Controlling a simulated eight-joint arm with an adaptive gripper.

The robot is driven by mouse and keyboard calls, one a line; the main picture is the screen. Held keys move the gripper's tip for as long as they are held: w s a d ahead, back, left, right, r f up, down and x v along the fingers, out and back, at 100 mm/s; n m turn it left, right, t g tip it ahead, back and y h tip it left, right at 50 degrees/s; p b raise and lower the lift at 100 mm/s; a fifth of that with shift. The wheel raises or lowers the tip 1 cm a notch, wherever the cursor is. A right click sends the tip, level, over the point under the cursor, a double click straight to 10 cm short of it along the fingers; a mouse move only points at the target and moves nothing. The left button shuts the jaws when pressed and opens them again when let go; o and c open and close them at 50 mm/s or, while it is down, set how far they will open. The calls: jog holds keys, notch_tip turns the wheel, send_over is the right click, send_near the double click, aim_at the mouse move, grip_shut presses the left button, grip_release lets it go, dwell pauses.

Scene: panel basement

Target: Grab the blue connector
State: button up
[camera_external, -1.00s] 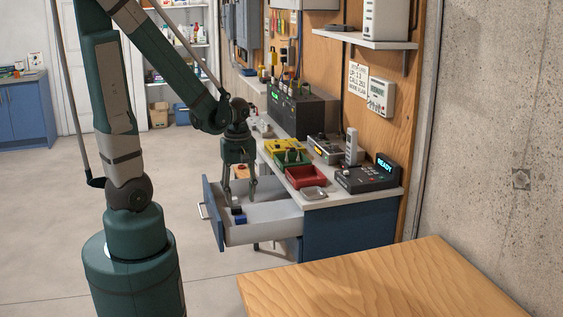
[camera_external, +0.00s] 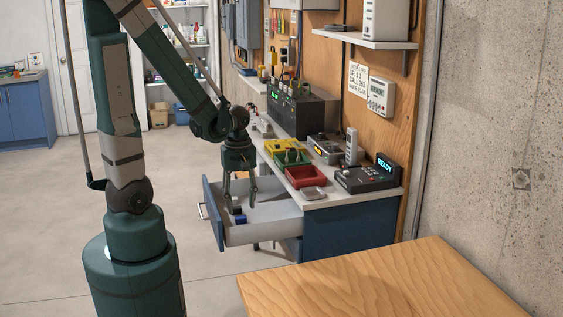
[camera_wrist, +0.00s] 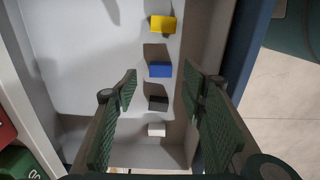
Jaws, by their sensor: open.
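The blue connector (camera_wrist: 160,69) is a small block on the drawer floor in the wrist view. It also shows in the external view (camera_external: 240,219), in the open drawer. My gripper (camera_external: 240,204) is open and reaches down into the drawer. In the wrist view, the fingers of my gripper (camera_wrist: 160,84) stand apart to the left and right, with the blue connector a little beyond the tips and between their lines. Nothing is held. How high the fingertips are above the block is hard to tell.
A yellow block (camera_wrist: 162,24), a black block (camera_wrist: 158,103) and a white block (camera_wrist: 156,129) lie in line with it. The drawer (camera_external: 268,235) has side walls close to the blocks.

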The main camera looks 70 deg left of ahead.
aim_at(241, 217)
jog(key=shift+f, duration=0.1)
jog(key=shift+f+b, duration=0.95)
jog(key=shift+f, duration=1.55)
jog(key=c, duration=0.8)
